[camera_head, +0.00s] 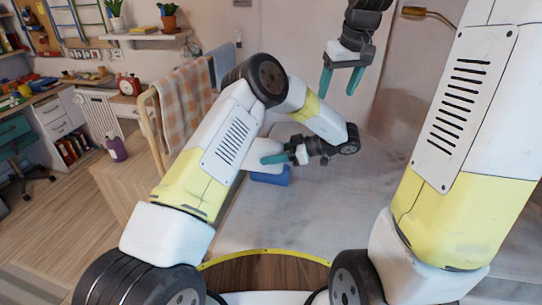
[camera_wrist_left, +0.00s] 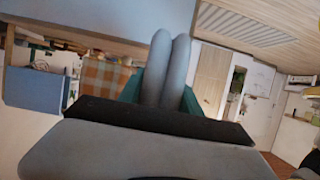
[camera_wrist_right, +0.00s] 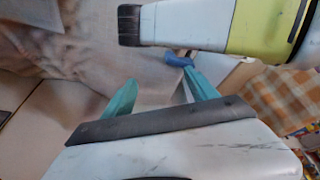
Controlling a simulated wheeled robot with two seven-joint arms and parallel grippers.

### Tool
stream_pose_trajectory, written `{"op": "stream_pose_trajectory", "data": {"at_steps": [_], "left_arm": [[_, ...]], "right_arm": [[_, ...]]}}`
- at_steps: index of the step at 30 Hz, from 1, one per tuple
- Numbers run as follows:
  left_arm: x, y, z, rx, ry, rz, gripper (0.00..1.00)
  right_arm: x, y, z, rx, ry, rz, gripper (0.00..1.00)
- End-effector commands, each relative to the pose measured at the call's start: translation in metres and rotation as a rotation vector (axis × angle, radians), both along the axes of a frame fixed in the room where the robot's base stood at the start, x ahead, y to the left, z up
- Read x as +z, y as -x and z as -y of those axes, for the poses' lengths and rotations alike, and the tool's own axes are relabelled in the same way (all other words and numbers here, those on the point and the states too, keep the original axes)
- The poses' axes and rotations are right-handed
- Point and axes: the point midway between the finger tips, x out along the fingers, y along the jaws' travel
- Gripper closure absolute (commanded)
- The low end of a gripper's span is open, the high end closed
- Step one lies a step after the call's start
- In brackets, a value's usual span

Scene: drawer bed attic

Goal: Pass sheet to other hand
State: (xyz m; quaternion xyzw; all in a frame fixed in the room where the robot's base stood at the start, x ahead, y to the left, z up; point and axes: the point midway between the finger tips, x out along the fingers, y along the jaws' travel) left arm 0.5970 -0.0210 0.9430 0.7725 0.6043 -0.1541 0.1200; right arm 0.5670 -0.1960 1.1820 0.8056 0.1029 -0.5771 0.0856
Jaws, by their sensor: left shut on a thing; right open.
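A rolled or folded blue sheet (camera_head: 270,178) shows at my left gripper (camera_head: 272,160), low over the pale bed surface. In the left wrist view the sheet (camera_wrist_left: 166,75) looks grey-blue with two rounded lobes between the teal fingers, which are shut on it. Part of it is hidden by the fingers and arm. In the right wrist view a small blue end of the sheet (camera_wrist_right: 178,60) shows beyond the fingers. My right gripper (camera_head: 341,80) is open and empty, pointing down, above and to the right of the sheet and apart from it. Its spread fingers (camera_wrist_right: 158,92) also show in the right wrist view.
The bed surface (camera_head: 300,215) has free room around the grippers. A wooden rail with a checked cloth (camera_head: 185,105) stands left of my left arm. A wooden cabinet (camera_head: 125,190) is further left. A wall lamp (camera_head: 415,11) is behind my right gripper.

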Motion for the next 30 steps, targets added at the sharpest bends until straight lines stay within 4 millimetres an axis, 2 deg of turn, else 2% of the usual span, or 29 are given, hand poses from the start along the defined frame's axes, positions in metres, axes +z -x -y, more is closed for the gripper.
{"op": "stream_pose_trajectory", "data": {"at_steps": [1,3,6,12,15,18,21,30], "left_arm": [[0.001,0.000,0.000,0.000,-0.001,0.001,1.00],[0.001,0.000,0.000,0.000,-0.001,0.001,1.00],[0.001,0.000,0.000,0.000,-0.001,0.001,1.00],[0.001,0.000,0.000,0.000,-0.001,0.001,1.00],[0.001,0.000,0.000,0.000,-0.001,0.001,1.00],[0.001,0.000,0.000,0.000,-0.001,0.001,1.00],[0.001,0.000,0.000,0.000,-0.001,0.001,1.00],[0.001,0.000,0.000,0.000,-0.001,0.001,1.00]], "right_arm": [[0.012,0.023,0.005,-0.060,-0.034,0.031,0.33],[0.021,0.052,0.009,-0.135,-0.080,0.066,0.33],[0.027,0.095,0.000,-0.187,-0.134,0.105,0.33],[0.017,0.177,-0.033,-0.180,-0.188,0.156,0.33],[0.007,0.206,-0.043,-0.181,-0.203,0.175,0.33],[-0.002,0.224,-0.049,-0.181,-0.212,0.188,0.33],[-0.007,0.234,-0.052,-0.182,-0.217,0.194,0.33],[-0.010,0.237,-0.053,-0.182,-0.218,0.195,0.33]]}}
